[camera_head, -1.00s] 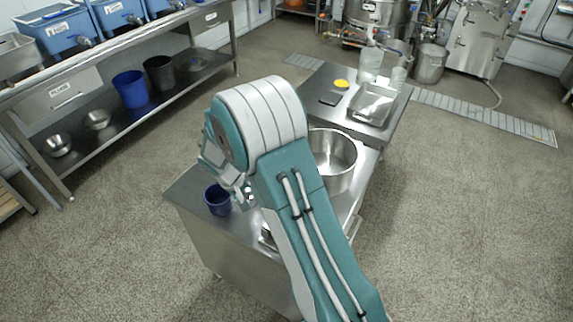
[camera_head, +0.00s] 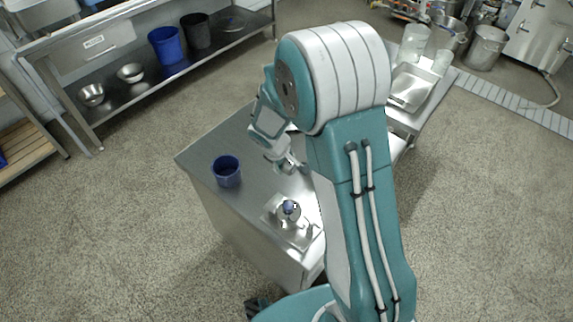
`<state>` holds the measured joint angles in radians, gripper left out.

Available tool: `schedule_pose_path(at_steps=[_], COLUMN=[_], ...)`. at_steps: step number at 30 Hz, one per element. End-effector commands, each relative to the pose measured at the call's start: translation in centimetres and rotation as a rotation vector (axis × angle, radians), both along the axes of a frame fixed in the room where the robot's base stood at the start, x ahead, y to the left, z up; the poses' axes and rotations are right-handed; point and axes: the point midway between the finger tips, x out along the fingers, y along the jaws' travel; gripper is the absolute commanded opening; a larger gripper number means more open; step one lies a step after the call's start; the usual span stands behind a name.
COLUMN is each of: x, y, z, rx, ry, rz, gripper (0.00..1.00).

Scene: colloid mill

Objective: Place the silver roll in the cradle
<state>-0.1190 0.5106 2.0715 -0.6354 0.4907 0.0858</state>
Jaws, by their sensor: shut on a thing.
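My gripper (camera_head: 287,163) hangs over the steel bench, right of the blue cup. It is shut on a small silvery thing, which fits the silver roll; arm and fingers hide most of it, so its shape is unclear. In front of the gripper, a square metal plate (camera_head: 302,240) lies on the bench near its front edge. A small silver piece with a blue top (camera_head: 289,208) stands on the plate. I cannot tell whether this is the cradle. The gripper appears apart from it.
The blue cup (camera_head: 226,172) stands upright on the steel bench (camera_head: 207,150). My arm hides the bench's right part. A second table behind carries a steel tray (camera_head: 410,90). A shelf rack (camera_head: 130,95) stands at the back left. Open floor lies left of the bench.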

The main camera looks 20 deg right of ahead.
Motion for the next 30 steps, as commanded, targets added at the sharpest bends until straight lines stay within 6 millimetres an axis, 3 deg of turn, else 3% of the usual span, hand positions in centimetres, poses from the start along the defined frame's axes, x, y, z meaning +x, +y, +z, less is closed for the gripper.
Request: schedule_pose_path(at_steps=[11,17,23,30], x=[4.4,5.2,5.2,5.3], y=[-1.2,-2.1,-2.2,-1.8], z=[-5.3,-6.4,-9.2,-9.4], rx=[-0.010,-0.005,-0.003,-0.007], ry=[0.001,0.000,0.002,-0.002], rz=[0.001,0.000,0.000,0.001], gripper=[0.10,0.10,0.10,0.10])
